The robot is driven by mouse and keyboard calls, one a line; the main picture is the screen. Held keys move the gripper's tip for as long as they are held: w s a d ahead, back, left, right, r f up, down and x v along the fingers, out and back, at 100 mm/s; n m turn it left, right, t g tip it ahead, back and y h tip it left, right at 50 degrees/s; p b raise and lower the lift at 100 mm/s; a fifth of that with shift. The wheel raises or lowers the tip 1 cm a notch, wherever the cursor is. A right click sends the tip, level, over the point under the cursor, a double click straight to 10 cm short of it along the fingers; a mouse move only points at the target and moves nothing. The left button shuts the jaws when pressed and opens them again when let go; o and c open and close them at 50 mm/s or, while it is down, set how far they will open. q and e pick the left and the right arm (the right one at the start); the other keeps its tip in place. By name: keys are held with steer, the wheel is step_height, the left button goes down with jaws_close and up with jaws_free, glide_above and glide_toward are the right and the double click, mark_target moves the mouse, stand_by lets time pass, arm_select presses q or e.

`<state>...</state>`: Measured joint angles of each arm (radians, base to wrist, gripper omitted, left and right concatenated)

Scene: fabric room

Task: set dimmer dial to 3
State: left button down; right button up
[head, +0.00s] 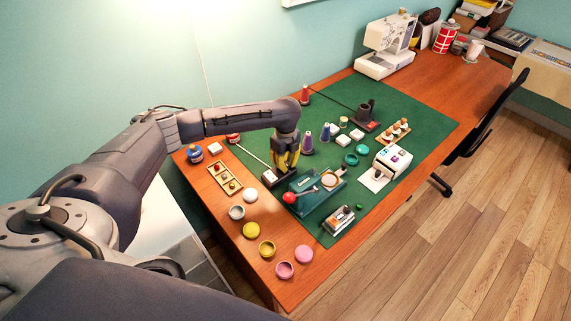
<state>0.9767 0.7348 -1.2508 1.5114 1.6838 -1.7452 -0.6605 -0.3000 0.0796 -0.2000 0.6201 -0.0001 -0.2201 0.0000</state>
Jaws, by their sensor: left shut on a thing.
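My left gripper (284,167) reaches in from the left and points down over a small dark and pale box (271,178) near the left edge of the green mat. The box looks like the dimmer, with a pale cord running up and left from it. The yellow-tipped fingers are closed together at its top, where the dial would be. The fingers hide the dial, and its numbers and pointer are too small to read. My right gripper is not in view.
A green device with a red knob (289,197) stands close to the right of the box. Thread spools (307,144), open round tins and a tray of small parts (225,179) lie around. A white sewing machine (387,46) stands at the back. The mat's far middle is fairly clear.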

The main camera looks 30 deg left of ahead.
mark_target(286, 164)
arm_select(q)
steer(key=c, duration=1.1)
jaws_free()
steer(key=shift+r, duration=0.15)
step_height(286, 164, up, 12)
steer(key=shift+f, duration=0.1)
steer(key=shift+f, duration=0.1)
